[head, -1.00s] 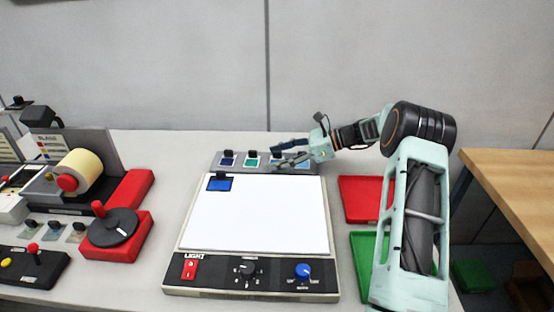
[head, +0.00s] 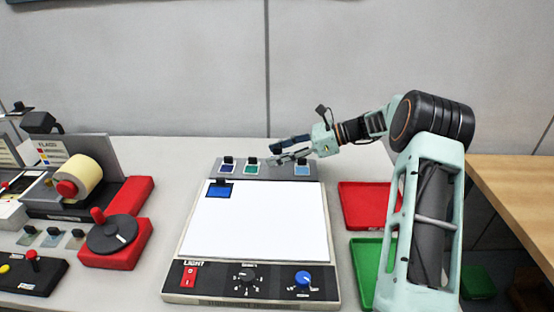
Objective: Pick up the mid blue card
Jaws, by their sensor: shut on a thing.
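My gripper (head: 279,152) is over the grey rack (head: 265,173) behind the light panel, between the teal card and the light blue card. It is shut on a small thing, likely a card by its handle. The fingers hide most of it, so its colour cannot be told. A blue card (head: 218,192) with a black handle lies on the upper left corner of the white light panel (head: 262,222). In the rack are a dark blue card (head: 228,169), a teal card (head: 251,169) and a light blue card (head: 302,170), each with a black handle.
A red tray (head: 364,205) and a green tray (head: 366,268) lie right of the panel, the green one partly behind my arm. Left stand a label rewinder with a yellow roll (head: 80,175) and a red crank box (head: 115,245). The panel is otherwise clear.

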